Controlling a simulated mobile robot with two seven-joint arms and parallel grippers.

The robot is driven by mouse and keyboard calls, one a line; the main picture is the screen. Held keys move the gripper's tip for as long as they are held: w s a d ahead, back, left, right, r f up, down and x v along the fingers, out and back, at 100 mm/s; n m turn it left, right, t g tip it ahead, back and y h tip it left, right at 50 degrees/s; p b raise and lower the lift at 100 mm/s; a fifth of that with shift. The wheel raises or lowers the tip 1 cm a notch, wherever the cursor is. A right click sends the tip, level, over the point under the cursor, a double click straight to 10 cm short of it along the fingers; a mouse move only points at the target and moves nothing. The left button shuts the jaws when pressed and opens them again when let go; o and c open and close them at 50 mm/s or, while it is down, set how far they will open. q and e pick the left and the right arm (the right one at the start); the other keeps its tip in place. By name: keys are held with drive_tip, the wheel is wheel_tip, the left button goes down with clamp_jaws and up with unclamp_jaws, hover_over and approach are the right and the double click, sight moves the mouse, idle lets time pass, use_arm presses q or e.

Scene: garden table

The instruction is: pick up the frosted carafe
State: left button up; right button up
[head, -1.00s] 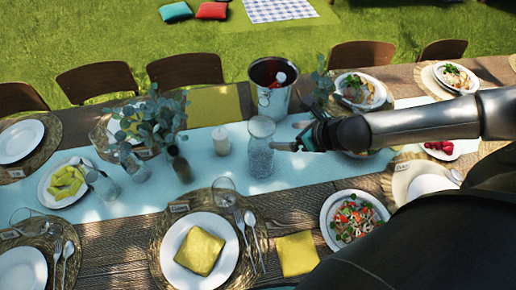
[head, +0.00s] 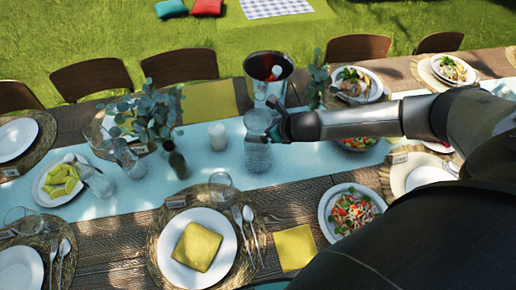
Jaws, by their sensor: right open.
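The frosted carafe (head: 258,154) stands upright on the light blue runner, near the middle of the table in the head view. My right gripper (head: 272,122) is at the carafe's upper part, coming in from the right. Its jaws are open, with the fingers at or around the neck; the dark gripper body hides part of the carafe's right side, and I cannot tell whether the fingers touch it. My left gripper is not in view.
A metal ice bucket (head: 268,83) stands just behind the carafe. A drinking glass (head: 221,186) and a plate with a yellow napkin (head: 197,247) are in front. A salad bowl (head: 352,210) is at right.

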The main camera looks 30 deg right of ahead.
drive_tip(key=shift+x, duration=1.35)
drive_tip(key=shift+c, duration=0.2)
clamp_jaws()
drive_tip(key=shift+w+r, duration=0.1)
drive_tip(key=shift+r, duration=0.05)
